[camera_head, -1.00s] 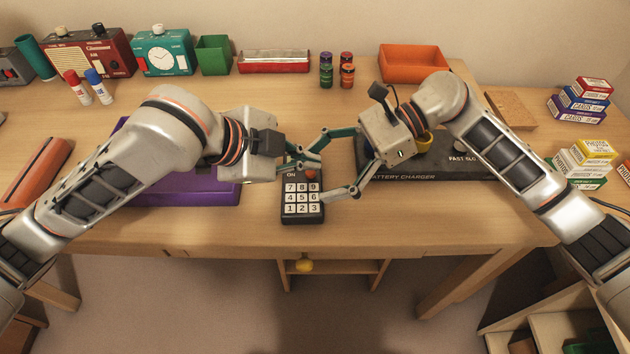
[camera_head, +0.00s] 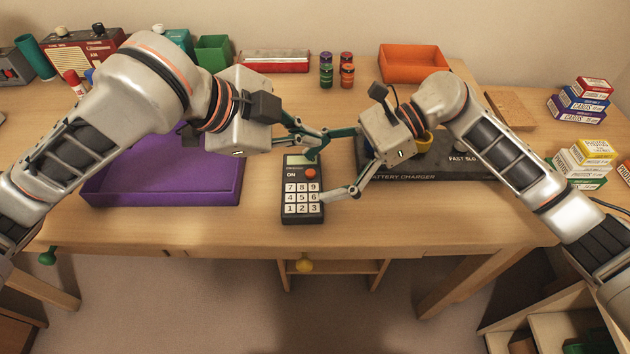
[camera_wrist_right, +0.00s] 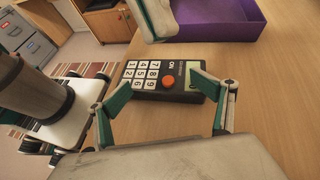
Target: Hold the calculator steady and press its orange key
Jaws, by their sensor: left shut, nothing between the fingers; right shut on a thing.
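The dark calculator (camera_head: 290,216) lies on the wooden desk near its front edge, with white number keys and a round orange key (camera_head: 311,174) at its upper right. In the right wrist view the orange key (camera_wrist_right: 169,82) shows uncovered. My right gripper (camera_head: 321,176) is shut on the calculator, coming from the right; its fingers show at either end of the calculator in the wrist view (camera_wrist_right: 163,107). My left gripper (camera_head: 318,141) is shut and empty, above and behind the calculator's display end, apart from the orange key. Part of it shows at the top of the wrist view.
A purple tray (camera_head: 160,198) lies left of the calculator. A black battery charger (camera_head: 450,170) lies to the right, partly behind my right arm.

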